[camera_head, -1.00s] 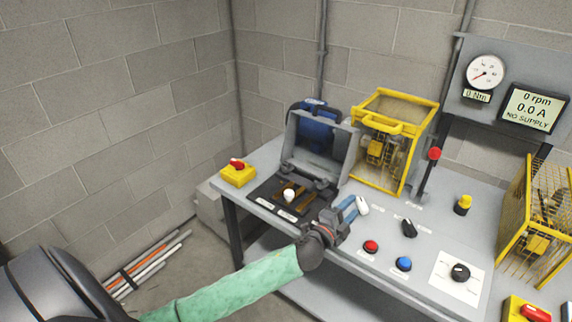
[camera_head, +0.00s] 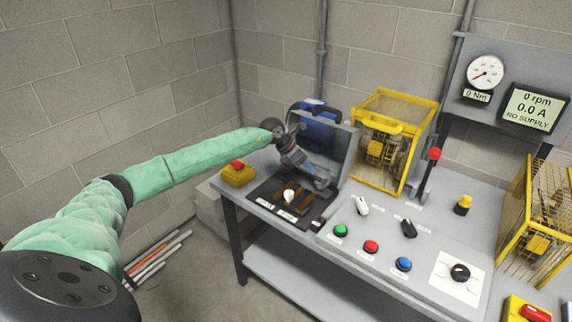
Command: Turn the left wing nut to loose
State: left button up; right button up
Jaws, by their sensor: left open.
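A dark open tray (camera_head: 262,194) with brown metal parts and a white knob (camera_head: 289,196) sits at the bench's left end, in front of a raised grey cover (camera_head: 345,152). The blue motor (camera_head: 320,132) stands behind the cover. My left gripper (camera_head: 322,181) is open and points down to the right over the tray's back right part, in front of the cover. It hides that part of the tray. I cannot make out the left wing nut; it is too small or hidden behind the gripper. My right gripper is not in view.
A yellow box with a red switch (camera_head: 237,166) stands left of the tray. A yellow cage (camera_head: 392,145) and a red-topped lever (camera_head: 432,160) stand to the right. Green (camera_head: 340,230), red (camera_head: 371,246) and blue (camera_head: 403,263) buttons line the front. The display reads NO SUPPLY.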

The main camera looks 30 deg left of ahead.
aim_at(285, 165)
pick_arm(q)
jog(key=a+y, duration=0.1)
jog(key=a, duration=0.2)
jog(key=a+g+y+p, duration=0.1)
jog(key=a, duration=0.3)
jog(key=a+y, duration=0.1)
jog(key=a, duration=0.3)
jog(key=shift+w+a, duration=0.25)
jog(key=p+x, duration=0.1)
jog(key=x, duration=0.3)
jog(key=shift+f+p, duration=0.15)
jog(key=shift+p, duration=0.25)
jog(key=shift+w+f, duration=0.1)
jog(key=shift+f, duration=0.45)
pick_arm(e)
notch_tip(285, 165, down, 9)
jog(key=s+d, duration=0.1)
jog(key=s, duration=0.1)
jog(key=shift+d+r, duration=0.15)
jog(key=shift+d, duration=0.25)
pick_arm(q)
jog(key=shift+d, duration=0.1)
jog(key=shift+c, duration=0.4)
grip_shut()
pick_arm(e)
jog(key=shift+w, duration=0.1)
